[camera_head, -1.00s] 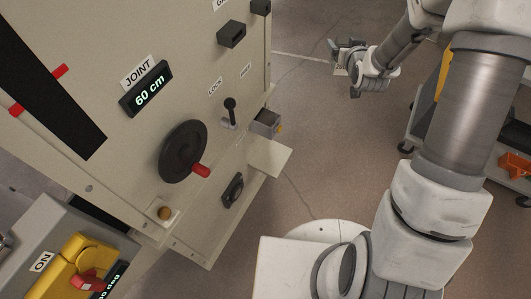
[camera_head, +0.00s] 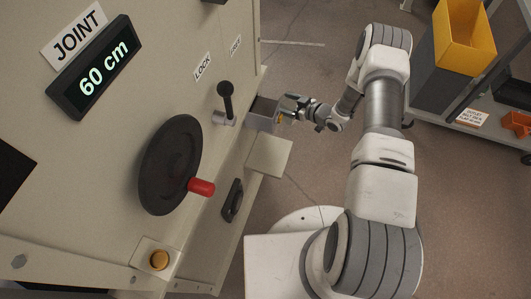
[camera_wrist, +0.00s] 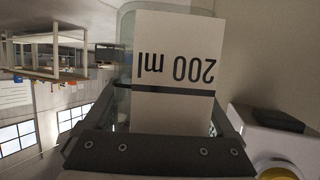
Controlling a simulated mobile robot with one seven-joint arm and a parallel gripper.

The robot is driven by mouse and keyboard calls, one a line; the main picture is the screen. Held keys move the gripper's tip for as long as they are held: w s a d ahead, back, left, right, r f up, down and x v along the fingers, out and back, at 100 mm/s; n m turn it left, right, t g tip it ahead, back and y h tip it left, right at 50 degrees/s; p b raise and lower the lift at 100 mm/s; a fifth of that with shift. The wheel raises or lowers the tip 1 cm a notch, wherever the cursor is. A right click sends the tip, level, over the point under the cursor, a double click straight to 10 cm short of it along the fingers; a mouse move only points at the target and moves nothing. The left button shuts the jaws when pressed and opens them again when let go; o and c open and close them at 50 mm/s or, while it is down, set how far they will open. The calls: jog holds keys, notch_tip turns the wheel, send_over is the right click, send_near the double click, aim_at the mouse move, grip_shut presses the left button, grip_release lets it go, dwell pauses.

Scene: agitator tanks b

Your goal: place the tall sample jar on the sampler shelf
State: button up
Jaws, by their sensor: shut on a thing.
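A clear jar with a white label reading "200 ml" (camera_wrist: 176,65) fills the middle of the wrist view, the text upside down. My gripper (camera_head: 285,115) is shut on this jar; its dark jaw parts show along the bottom of the wrist view. In the head view my gripper is beside a small grey open box (camera_head: 262,112) on the panel's right edge; the jar is too small to make out clearly there. A flat beige plate (camera_head: 270,156) juts out below the box. I cannot tell which of these is the sampler shelf.
The beige panel (camera_head: 205,30) carries a black handwheel (camera_head: 168,165) with a red knob, a lock lever (camera_head: 226,100) and a "60 cm" display (camera_head: 104,66). A cart with a yellow bin (camera_head: 466,38) stands at the right. Floor between is clear.

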jog(key=shift+s+a+f+b, duration=0.6)
jog(key=shift+s+a+f, duration=0.8)
jog(key=shift+f, duration=0.5)
jog(key=shift+s+a+f+b, duration=0.55)
jog(key=shift+s+a+f, duration=0.6)
jog(key=shift+s+f, duration=0.6)
jog(key=shift+s+a+f+b, duration=0.6)
jog(key=shift+s+a+f, duration=0.7)
jog(key=shift+f, duration=0.75)
jog(key=shift+f, duration=0.15)
jog(key=o, duration=1.1)
